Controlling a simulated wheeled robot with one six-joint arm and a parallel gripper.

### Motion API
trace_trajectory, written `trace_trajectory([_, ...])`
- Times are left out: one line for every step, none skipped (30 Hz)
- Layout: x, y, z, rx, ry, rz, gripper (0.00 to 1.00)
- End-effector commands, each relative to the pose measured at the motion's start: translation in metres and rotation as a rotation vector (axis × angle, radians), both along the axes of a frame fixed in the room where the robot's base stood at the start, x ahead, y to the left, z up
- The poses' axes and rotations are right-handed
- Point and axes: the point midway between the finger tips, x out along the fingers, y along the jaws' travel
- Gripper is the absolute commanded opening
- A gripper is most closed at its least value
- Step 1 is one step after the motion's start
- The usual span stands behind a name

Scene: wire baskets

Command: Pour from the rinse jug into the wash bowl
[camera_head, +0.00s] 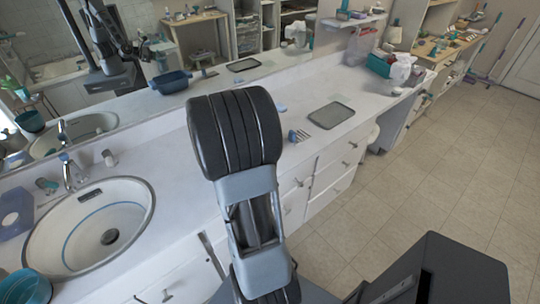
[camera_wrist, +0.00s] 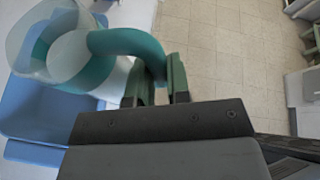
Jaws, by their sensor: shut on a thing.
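The rinse jug (camera_wrist: 40,35), with a clear body and teal handle (camera_wrist: 130,44), is at the upper left of the wrist view. My gripper (camera_wrist: 160,80) is shut on the jug's handle. The wash bowl (camera_wrist: 38,110), blue, is at the left of the wrist view. The jug overlaps the bowl's far edge in that picture; its exact tilt and any contents cannot be told. In the head view my arm hides the gripper and jug. A blue tub (camera_head: 172,84) shows there in the mirror.
A sink with a tap (camera_head: 95,228) is at the left of the white counter. A grey tray (camera_head: 331,115) and small items lie right of my arm. A white bag (camera_head: 402,68) and teal box (camera_head: 381,64) stand farther right. The tiled floor (camera_head: 445,155) is open.

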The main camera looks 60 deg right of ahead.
Motion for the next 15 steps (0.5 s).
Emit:
trace_trajectory([0.001,0.000,0.012,0.005,0.020,0.000,0.00])
trace_trajectory([0.001,0.000,0.013,0.010,0.031,0.000,0.00])
trace_trajectory([0.001,0.000,0.015,0.015,0.046,0.001,0.00])
trace_trajectory([0.001,0.000,0.016,0.018,0.056,0.002,0.00])
trace_trajectory([0.001,0.000,0.018,0.022,0.068,0.003,0.00])
trace_trajectory([0.001,0.000,0.020,0.027,0.083,0.002,0.00])
trace_trajectory([0.001,0.000,0.021,0.030,0.093,0.003,0.00])
trace_trajectory([0.001,0.000,0.022,0.034,0.103,0.003,0.00])
trace_trajectory([0.001,0.000,0.024,0.038,0.120,0.002,0.00])
trace_trajectory([0.001,0.000,0.026,0.043,0.130,0.002,0.00])
trace_trajectory([0.001,0.000,0.027,0.046,0.141,0.002,0.00])
trace_trajectory([0.001,0.000,0.029,0.051,0.157,0.002,0.00])
trace_trajectory([0.001,0.000,0.030,0.056,0.168,0.003,0.00])
trace_trajectory([0.001,0.000,0.032,0.059,0.179,0.003,0.00])
trace_trajectory([0.001,0.001,0.034,0.064,0.195,0.003,0.00])
